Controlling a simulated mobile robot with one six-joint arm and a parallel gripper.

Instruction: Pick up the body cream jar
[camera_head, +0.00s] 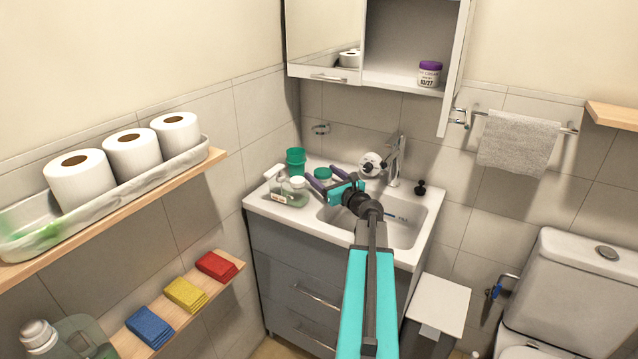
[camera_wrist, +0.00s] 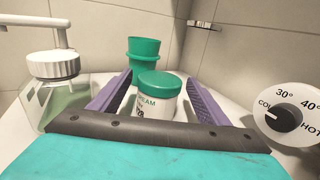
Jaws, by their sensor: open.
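A white jar with a green lid (camera_wrist: 158,108) stands upright in the wrist view; its label shows letters ending in "EAM", the rest hidden. Its green lid also shows in the head view (camera_head: 323,174), on the counter left of the basin. My gripper (camera_wrist: 158,79) is open, with a purple finger on each side of this jar; I cannot tell whether either touches it. In the head view, my gripper (camera_head: 320,170) reaches over the counter's left part. Another white jar with a purple lid (camera_head: 430,74) stands on the open cabinet shelf, its label too small to read fully.
A green cup (camera_wrist: 143,58) stands behind the jar. A pump bottle (camera_wrist: 58,88) stands close to the left finger. A white temperature dial (camera_wrist: 283,115) is at the right. The basin (camera_head: 405,232) lies right of the jar, with the tap (camera_head: 397,158) behind.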

